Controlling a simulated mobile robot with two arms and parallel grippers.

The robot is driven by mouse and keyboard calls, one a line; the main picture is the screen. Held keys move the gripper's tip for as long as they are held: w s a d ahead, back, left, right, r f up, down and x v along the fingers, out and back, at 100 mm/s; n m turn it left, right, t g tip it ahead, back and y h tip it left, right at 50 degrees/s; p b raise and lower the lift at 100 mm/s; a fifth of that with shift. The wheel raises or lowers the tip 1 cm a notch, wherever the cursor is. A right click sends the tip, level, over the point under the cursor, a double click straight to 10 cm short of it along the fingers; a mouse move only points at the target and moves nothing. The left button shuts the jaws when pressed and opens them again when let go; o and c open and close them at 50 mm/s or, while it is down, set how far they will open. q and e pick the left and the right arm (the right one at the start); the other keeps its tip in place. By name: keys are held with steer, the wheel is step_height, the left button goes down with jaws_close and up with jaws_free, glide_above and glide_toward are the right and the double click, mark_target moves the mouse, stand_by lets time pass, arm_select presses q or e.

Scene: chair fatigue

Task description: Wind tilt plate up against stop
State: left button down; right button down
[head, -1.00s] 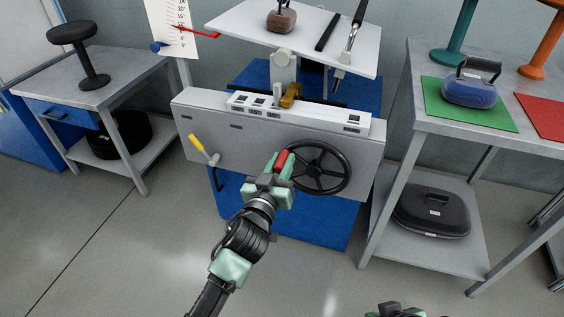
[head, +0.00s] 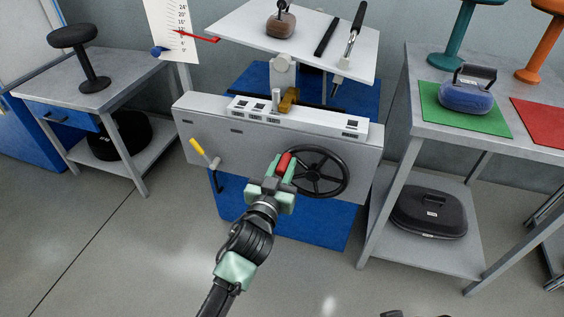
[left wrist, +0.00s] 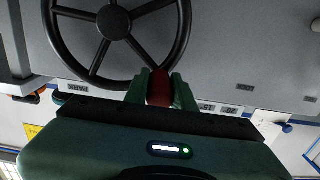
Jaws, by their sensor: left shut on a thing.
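The white tilt plate (head: 352,68) stands tilted on top of the grey machine, carrying a brown weight (head: 281,26) and two dark-handled tools. A black handwheel (head: 318,173) is on the machine's front panel, with a red knob (head: 284,161) at its left rim. My left gripper (head: 281,168) is shut on the red knob. The left wrist view also shows the red knob (left wrist: 160,88) between my fingers, with the wheel (left wrist: 114,22) beside it. A red pointer (head: 197,36) lies across the degree scale (head: 178,14). My right gripper is not clearly visible.
A yellow-handled lever (head: 200,149) is left of the wheel on the panel. A bench (head: 95,85) with a black stool-like pad stands left. A bench (head: 440,125) with a blue weight (head: 467,92) on a green mat stands right.

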arm_select(q)
steer(key=shift+s+d+r, duration=0.1)
steer(key=shift+d+r, duration=0.25)
steer(key=shift+r, duration=0.15)
stand_by(0.4)
steer(key=c, duration=1.2)
jaws_free()
steer(key=shift+d, duration=0.15)
steer(key=shift+a+f, duration=0.2)
steer(key=shift+s, duration=0.1)
steer(key=shift+p+v, duration=0.3)
steer(key=shift+v, duration=0.8)
steer(key=v, duration=0.4)
steer(key=shift+p, duration=0.3)
steer(key=shift+s+a, duration=0.25)
steer(key=shift+s, duration=0.45)
arm_select(e)
steer(key=shift+x, duration=1.6)
steer(key=shift+r, duration=0.1)
